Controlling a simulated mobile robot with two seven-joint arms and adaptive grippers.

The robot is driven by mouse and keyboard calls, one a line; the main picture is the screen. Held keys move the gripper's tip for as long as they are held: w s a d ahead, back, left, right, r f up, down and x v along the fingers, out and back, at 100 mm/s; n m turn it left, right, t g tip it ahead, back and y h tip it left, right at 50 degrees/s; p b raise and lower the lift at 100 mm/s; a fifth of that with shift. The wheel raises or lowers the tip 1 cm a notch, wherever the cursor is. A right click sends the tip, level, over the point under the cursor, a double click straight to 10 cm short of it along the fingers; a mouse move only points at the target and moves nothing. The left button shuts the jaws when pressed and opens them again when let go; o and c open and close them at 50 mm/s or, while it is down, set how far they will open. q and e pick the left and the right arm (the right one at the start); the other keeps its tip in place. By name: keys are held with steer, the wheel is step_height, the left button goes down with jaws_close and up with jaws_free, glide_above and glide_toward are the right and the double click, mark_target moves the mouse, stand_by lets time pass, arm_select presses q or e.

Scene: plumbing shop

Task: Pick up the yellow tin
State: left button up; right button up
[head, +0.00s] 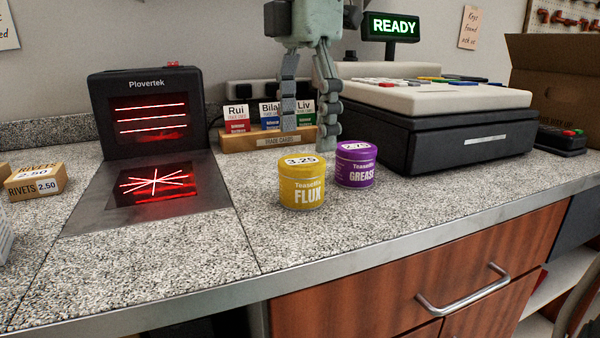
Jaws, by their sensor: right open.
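The yellow tin (302,187), labelled FLUX with a 3.25 sticker on its lid, stands upright on the speckled counter in the middle of the head view. My right gripper (308,142) hangs from above with its fingers pointing down, open and empty. Its fingertips show just above and behind the tin's lid in the picture; I cannot tell whether they touch it. A purple tin (356,170) labelled GREASE stands close to the right of the yellow tin. My left gripper is not in view.
A cash register (430,125) stands at the right, near a cardboard box (560,85). A wooden card holder (265,139) stands behind the tins.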

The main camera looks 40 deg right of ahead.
mark_target(302, 160)
steer(key=f, duration=0.7)
steer(key=shift+a+f, duration=0.2)
steer(key=shift+f, duration=0.05)
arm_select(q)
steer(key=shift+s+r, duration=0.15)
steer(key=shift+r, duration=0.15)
